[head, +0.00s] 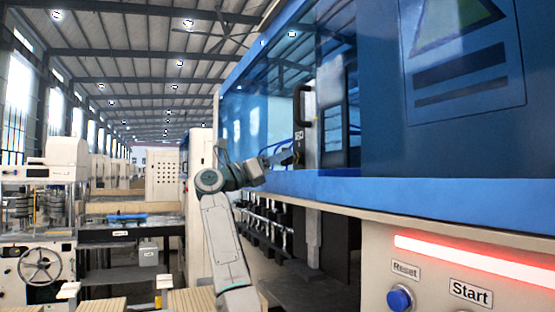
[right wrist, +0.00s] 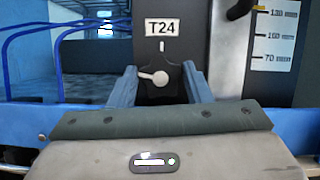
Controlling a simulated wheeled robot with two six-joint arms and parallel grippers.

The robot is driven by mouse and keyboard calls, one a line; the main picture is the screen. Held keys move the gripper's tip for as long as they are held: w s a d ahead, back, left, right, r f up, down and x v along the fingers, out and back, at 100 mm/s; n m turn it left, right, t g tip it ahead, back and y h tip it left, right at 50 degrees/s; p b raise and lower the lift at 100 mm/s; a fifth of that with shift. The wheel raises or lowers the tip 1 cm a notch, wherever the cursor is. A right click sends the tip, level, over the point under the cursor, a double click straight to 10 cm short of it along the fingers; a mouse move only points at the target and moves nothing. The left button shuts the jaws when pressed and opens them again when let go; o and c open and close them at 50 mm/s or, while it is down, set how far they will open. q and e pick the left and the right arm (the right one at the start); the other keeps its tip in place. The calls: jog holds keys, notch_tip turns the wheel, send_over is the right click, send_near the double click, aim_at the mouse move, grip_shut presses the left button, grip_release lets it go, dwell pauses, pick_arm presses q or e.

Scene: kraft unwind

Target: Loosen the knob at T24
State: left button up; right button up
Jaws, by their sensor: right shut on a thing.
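The T24 label (right wrist: 162,27) is on a dark upright panel in the right wrist view. Below it is a dark knob (right wrist: 160,92) with a pale pointer (right wrist: 153,76) that points left and slightly up. A short white mark is on the panel above the knob. My right gripper (right wrist: 159,84) has a finger on each side of the knob and is shut on it. In the head view my right gripper (head: 283,158) reaches into the blue machine's opening, and the knob is too small to make out. My left gripper is not in view.
A numbered scale (right wrist: 275,38) is right of the panel. Blue cables (right wrist: 42,32) curve at the left. In the head view, the blue machine's lower edge (head: 400,190) runs beside my arm. A Reset button (head: 400,298) and a Start label (head: 470,292) are at lower right.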

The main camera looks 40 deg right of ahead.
jog(key=shift+a+n+t+b, duration=0.1)
jog(key=shift+n+t+b, duration=1.05)
jog(key=shift+n, duration=1.3)
jog(key=shift+n+t+b, duration=1)
jog(key=shift+n+t, duration=0.15)
jog(key=shift+n, duration=1.3)
jog(key=shift+r, duration=0.1)
jog(key=o, duration=1)
